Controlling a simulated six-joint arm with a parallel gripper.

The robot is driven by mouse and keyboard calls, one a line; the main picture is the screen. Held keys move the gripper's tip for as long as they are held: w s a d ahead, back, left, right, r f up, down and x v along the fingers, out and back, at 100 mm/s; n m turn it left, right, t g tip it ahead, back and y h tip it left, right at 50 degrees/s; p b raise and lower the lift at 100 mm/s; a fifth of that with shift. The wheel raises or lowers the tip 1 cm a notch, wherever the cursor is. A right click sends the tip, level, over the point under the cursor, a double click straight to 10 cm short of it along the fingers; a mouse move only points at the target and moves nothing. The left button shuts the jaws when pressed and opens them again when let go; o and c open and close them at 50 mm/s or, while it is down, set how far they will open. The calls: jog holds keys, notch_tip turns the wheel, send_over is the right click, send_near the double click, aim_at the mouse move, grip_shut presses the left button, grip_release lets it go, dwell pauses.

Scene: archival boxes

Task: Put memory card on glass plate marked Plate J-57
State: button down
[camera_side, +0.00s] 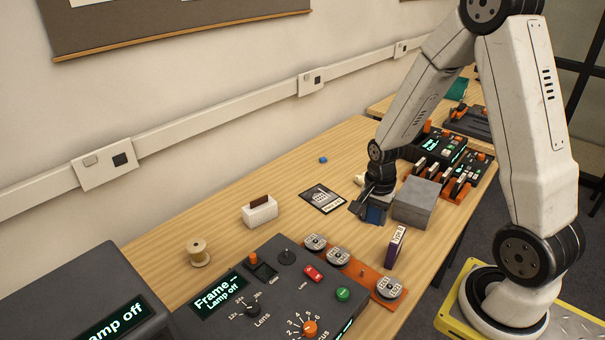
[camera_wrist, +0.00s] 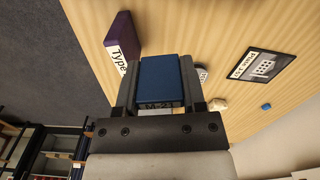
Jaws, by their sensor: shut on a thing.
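My gripper (camera_side: 371,208) is shut on a flat blue piece (camera_side: 376,215), likely the memory card. The wrist view shows its broad blue face (camera_wrist: 161,78) between the two fingers, with small dark marks at its near end. In the side view it is low over the table, just left of a grey block; I cannot tell whether it touches the table. The dark glass plate (camera_side: 322,199) lies flat to the left of my gripper, with a pale picture and a white label. It also shows at the right of the wrist view (camera_wrist: 263,66), its label too small to read surely.
A purple box (camera_side: 393,248) stands in front of my gripper. The grey block (camera_side: 417,203) is close on the right. A control console (camera_side: 270,290) and orange rack with round reels fill the front. A small blue object (camera_side: 323,160) lies behind the plate. Table around the plate is clear.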

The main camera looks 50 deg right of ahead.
jog(key=w+d+m, duration=0.1)
jog(key=w+d, duration=0.4)
jog(key=w, duration=0.3)
jog(key=shift+w+r+m, duration=0.2)
jog(key=shift+r+m, duration=0.1)
send_over(324, 206)
jog(key=s, duration=0.1)
jog(key=f, duration=0.8)
jog(key=shift+s+a+f, duration=0.2)
jog(key=shift+a+f, duration=0.1)
jog(key=shift+w+d+f, duration=0.15)
jog(key=shift+w+f, duration=0.3)
jog(key=shift+f, duration=0.05)
jog(key=shift+w+f, duration=0.15)
jog(key=shift+f, duration=0.05)
jog(key=shift+d+f, duration=0.1)
jog(key=shift+f, duration=1.45)
